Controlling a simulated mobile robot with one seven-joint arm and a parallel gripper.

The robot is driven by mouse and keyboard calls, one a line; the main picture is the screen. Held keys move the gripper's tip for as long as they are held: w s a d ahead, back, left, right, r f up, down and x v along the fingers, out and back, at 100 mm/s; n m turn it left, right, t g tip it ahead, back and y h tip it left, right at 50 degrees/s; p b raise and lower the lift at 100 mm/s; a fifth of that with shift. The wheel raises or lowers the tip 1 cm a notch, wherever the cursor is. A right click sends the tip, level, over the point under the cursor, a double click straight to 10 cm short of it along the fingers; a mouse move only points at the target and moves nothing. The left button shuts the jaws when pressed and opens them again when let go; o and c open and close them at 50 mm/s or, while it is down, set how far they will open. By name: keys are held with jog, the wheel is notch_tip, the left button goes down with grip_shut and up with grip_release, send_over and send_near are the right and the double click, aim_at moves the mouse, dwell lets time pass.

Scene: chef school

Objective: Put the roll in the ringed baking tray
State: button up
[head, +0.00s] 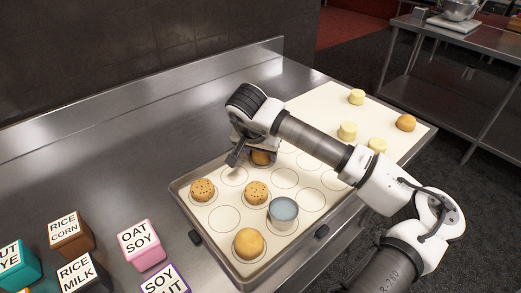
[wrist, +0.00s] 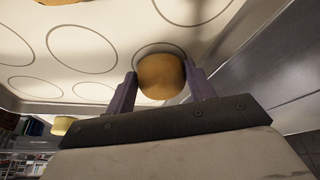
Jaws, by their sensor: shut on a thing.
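My gripper (head: 250,152) is over the far left corner of the ringed baking tray (head: 178,200). It is shut on a golden-brown roll (head: 261,158), partly hidden by the gripper. In the wrist view the roll (wrist: 161,76) sits between my two purple fingers, with one ring showing just around its edge. I cannot tell whether it touches the tray. The tray also holds two speckled rolls (head: 202,190) (head: 256,192), a plain roll (head: 249,243) and a blue-topped metal cup (head: 283,212). Several rings are empty.
A cream sheet (head: 318,105) behind the tray carries pale cylinders (head: 356,97) (head: 347,130) and a brown roll (head: 405,122). Labelled cubes, such as the pink one (head: 141,244), stand at the front left.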

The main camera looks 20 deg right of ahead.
jog(key=shift+f+b, duration=0.2)
jog(key=shift+b, duration=0.15)
jog(key=o, duration=1)
jog(key=shift+r, duration=0.1)
jog(key=shift+c, duration=0.2)
jog(key=shift+r, duration=0.1)
jog(key=shift+r+p, duration=0.15)
jog(key=shift+p, duration=0.3)
jog(key=b+v, duration=0.2)
jog(key=v, duration=0.9)
jog(key=shift+s+a+r, duration=0.15)
jog(key=shift+a+r, duration=0.05)
jog(key=shift+r, duration=0.15)
